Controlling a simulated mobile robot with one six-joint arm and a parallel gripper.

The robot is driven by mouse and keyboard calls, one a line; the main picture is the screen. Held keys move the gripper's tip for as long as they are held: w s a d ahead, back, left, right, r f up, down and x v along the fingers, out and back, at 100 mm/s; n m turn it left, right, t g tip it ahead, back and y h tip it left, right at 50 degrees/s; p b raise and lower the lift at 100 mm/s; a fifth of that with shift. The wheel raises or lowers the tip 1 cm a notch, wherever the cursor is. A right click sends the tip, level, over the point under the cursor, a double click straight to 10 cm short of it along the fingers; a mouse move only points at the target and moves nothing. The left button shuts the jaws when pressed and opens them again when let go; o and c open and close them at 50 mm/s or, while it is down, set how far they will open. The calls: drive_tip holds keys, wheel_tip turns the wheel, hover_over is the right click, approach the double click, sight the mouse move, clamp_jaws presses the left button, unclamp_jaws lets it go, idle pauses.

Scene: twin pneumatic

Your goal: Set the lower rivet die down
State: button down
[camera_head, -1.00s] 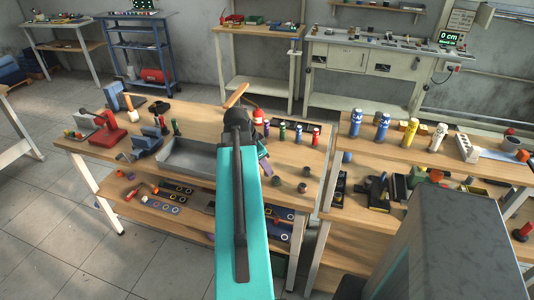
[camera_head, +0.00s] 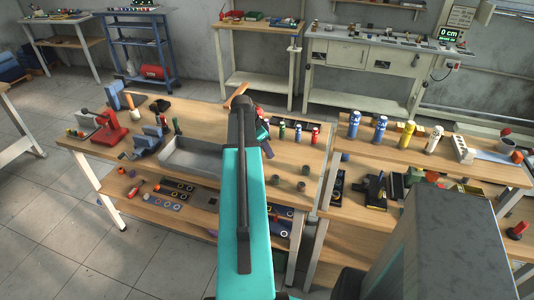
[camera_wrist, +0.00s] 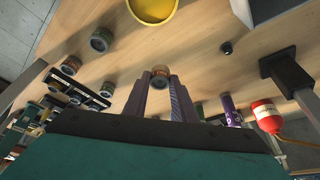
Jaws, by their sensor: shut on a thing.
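The lower rivet die appears to be the small round brownish-orange piece (camera_wrist: 160,73) at my fingertips in the wrist view. My gripper (camera_wrist: 161,88) is shut on it, with one finger on each side. The wooden bench top lies behind the die. I cannot tell whether the die touches the wood. In the head view my gripper (camera_head: 264,136) shows only partly beside my arm, over the bench (camera_head: 235,190), and the die is hidden there.
Several small round pieces stand on the bench, one near its front right (camera_head: 301,187). A grey tray (camera_head: 195,160) lies left of my arm. In the wrist view, a yellow bowl (camera_wrist: 154,12), a red bottle (camera_wrist: 266,115) and a purple cylinder (camera_wrist: 230,108) surround the gripper.

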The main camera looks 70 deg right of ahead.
drive_tip(key=shift+w+d, duration=0.15)
drive_tip(key=shift+d, duration=0.4)
drive_tip(key=shift+f, duration=0.2)
drive_tip(key=shift+f+p, duration=0.9)
drive_tip(key=shift+f, duration=0.7)
drive_tip(key=shift+f, duration=0.1)
drive_tip(key=c, duration=1.5)
unclamp_jaws()
drive_tip(key=shift+o, duration=0.2)
drive_tip(key=b+v, duration=0.3)
drive_tip(key=v, duration=0.9)
drive_tip(key=shift+b, duration=0.35)
